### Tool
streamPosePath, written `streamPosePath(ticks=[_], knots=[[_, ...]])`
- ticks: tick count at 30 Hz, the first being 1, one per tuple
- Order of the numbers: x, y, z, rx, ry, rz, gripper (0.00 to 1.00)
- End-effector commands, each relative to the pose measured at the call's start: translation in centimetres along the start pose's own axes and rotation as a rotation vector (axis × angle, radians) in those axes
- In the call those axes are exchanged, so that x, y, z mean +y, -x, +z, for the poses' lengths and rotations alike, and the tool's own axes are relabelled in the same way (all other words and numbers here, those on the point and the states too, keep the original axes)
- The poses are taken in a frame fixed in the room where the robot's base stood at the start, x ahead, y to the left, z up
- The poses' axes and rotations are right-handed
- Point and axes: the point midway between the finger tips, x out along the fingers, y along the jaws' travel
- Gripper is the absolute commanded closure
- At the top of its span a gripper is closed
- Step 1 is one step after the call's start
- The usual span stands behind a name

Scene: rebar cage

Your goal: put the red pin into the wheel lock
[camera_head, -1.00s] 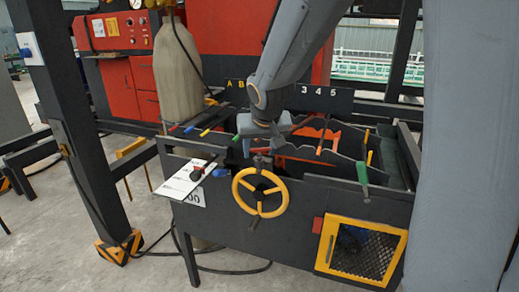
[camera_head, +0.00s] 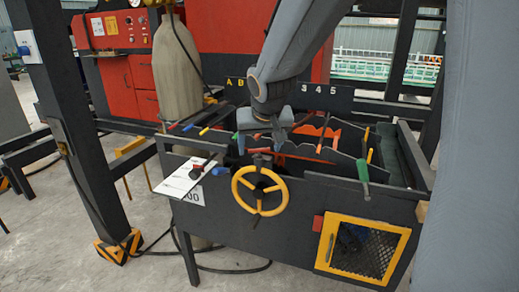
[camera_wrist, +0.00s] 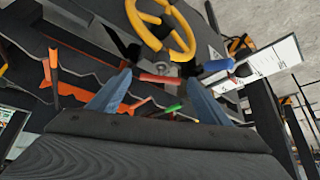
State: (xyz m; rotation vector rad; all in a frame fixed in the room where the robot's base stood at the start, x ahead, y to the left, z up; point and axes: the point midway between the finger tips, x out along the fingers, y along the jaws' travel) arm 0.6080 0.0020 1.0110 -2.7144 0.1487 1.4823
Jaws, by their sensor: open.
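The red pin (camera_wrist: 160,79) shows in the wrist view as a short red bar lying across the picture, close to the grey wheel lock (camera_wrist: 168,67). The lock sits at the hub side of the yellow wheel (camera_wrist: 184,22). My gripper (camera_wrist: 160,77) is open, with its two blue-grey fingers on either side of the pin in the picture; contact cannot be told. In the head view my gripper (camera_head: 261,143) hangs just above the lock (camera_head: 262,161) and the yellow wheel (camera_head: 236,190). The pin is small and partly hidden there.
A blue handle (camera_wrist: 216,67) and a white panel (camera_wrist: 270,60) stand beside the lock. Several coloured handles, including a green one (camera_head: 363,178), line the dark rack. An orange bar piece (camera_wrist: 50,72) lies on the other side. Open floor lies in front of the rack.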

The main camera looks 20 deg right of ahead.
Motion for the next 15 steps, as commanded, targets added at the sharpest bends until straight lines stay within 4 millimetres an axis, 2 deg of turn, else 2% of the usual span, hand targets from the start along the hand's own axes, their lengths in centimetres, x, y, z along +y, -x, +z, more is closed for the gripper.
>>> streamPosePath(ticks=[1,7,15], knots=[[0.0,1.0,-0.1,0.004,0.000,-0.001,0.29],[0.0,3.9,-0.1,0.004,0.001,-0.001,0.29],[0.0,5.6,0.0,0.001,0.000,-0.001,0.29]])
